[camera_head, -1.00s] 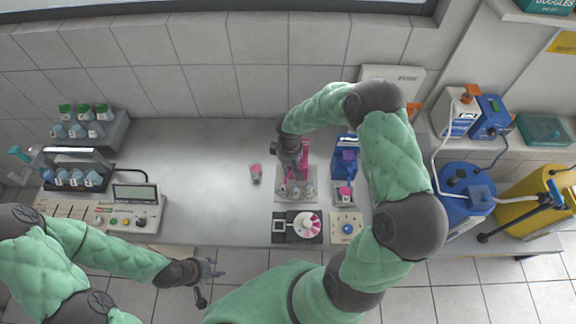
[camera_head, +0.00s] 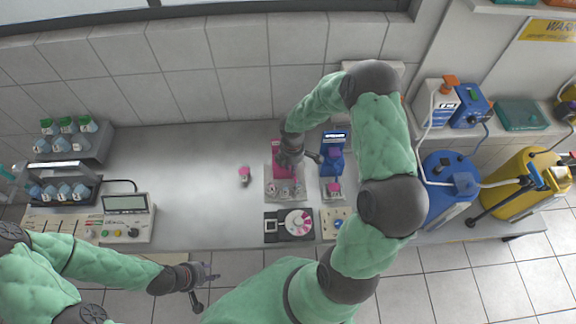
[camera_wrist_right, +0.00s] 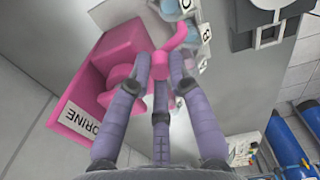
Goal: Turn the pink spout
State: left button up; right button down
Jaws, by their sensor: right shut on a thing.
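The pink dispenser (camera_head: 284,146), with a label ending in "ORINE" in the right wrist view (camera_wrist_right: 88,118), stands at the back of the bench above a grey tray. Its pink spout (camera_wrist_right: 163,62) juts from the front, between the fingertips of my right gripper (camera_wrist_right: 165,66). The right gripper (camera_head: 298,160) is shut on the spout and hides part of the dispenser in the head view. My left gripper (camera_head: 203,280) is open and empty in front of the bench edge, away from the dispenser.
A blue dispenser (camera_head: 332,158) stands just right of the pink one. A small pink-capped bottle (camera_head: 244,177) stands to the left. A dial device (camera_head: 290,225) sits in front. The bench's middle left (camera_head: 190,170) is clear. Blue and yellow drums stand at right.

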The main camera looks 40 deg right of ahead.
jog(key=shift+d+n, duration=0.45)
jog(key=shift+n, duration=0.35)
jog(key=shift+p, duration=0.3)
jog(key=c, duration=1.1)
grip_release()
jog(key=shift+c, duration=0.2)
jog(key=shift+r, duration=0.15)
notch_tip(320, 180, up, 12)
jog(key=shift+f, duration=0.2)
